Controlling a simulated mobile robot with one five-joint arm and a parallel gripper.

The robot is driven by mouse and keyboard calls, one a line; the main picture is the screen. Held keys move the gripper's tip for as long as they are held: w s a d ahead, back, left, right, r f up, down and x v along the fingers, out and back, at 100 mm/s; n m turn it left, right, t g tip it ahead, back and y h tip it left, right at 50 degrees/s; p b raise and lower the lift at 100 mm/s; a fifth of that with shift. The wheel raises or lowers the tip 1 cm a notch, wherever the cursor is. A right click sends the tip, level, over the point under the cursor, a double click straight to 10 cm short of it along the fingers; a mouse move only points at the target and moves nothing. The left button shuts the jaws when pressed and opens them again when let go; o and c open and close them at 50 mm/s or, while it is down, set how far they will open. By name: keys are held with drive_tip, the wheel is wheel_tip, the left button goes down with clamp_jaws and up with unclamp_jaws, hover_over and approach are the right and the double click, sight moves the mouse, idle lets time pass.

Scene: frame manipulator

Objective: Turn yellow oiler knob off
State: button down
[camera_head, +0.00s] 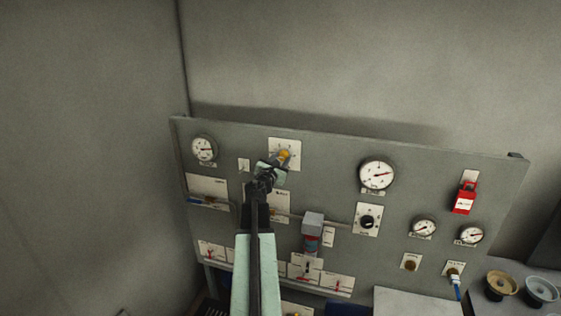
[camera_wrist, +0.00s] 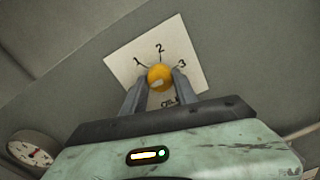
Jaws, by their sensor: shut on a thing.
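The yellow oiler knob (camera_wrist: 160,77) sits on a white label plate marked 1, 2 and 3 (camera_wrist: 182,47) in the wrist view. In the head view the knob (camera_head: 284,154) shows in front of its plate (camera_head: 293,146) near the top of the grey panel. My gripper (camera_wrist: 160,88) has one finger on each side of the knob and is shut on it. A pale mark on the knob's face is visible, but which number it points to is hard to tell. My gripper (camera_head: 279,160) hides the lower left part of the plate in the head view.
Several lever plates line the bottom. A gauge (camera_wrist: 31,148) shows at lower left in the wrist view.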

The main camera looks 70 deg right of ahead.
drive_tip(key=shift+n, duration=0.3)
idle(0.4)
drive_tip(key=c, duration=1)
unclamp_jaws()
drive_tip(key=shift+d, duration=0.1)
drive_tip(key=shift+o, duration=0.2)
drive_tip(key=a, duration=0.8)
drive_tip(key=shift+s, duration=0.1)
